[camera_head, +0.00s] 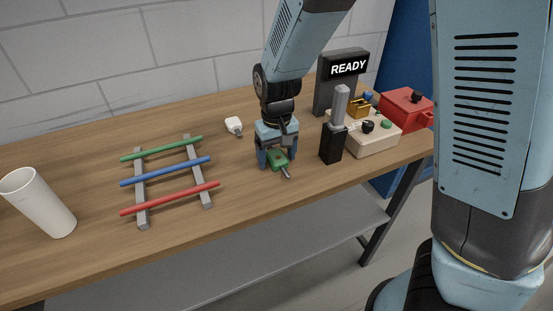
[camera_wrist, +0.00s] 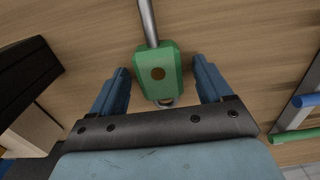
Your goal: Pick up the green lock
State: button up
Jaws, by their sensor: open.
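The green lock (camera_head: 279,158) lies on the wooden table below my gripper (camera_head: 276,160). In the wrist view the green lock (camera_wrist: 157,72) has a brass-coloured round spot on its face, a grey rod reaching away from it and a small metal loop at its near end. My gripper (camera_wrist: 164,85) is open, with one blue finger on each side of the lock. A gap shows between each finger and the lock, so the fingers do not touch its sides. Part of the lock is hidden by my gripper in the head view.
Right of my gripper stand a black holder (camera_head: 331,144) with a grey handle, a beige control box (camera_head: 372,140), a READY sign (camera_head: 347,68) and a red box (camera_head: 407,108). A white tag (camera_head: 234,125) lies behind left. A rack with coloured rods (camera_head: 165,171) and a white cup (camera_head: 38,202) are left.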

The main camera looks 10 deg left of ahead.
aim_at(276, 155)
jog(key=shift+c, duration=0.2)
jog(key=c, duration=1.1)
jog(key=shift+r, duration=0.15)
jog(key=shift+r, duration=0.3)
notch_tip(276, 155, up, 2)
jog(key=shift+r, duration=0.2)
jog(key=s+d+r, duration=0.5)
jog(key=s+r, duration=0.1)
jog(key=s, duration=0.1)
jog(key=s+d+r, duration=0.3)
jog(key=s, duration=0.1)
jog(key=shift+d+r, duration=0.3)
jog(key=shift+r, duration=0.1)
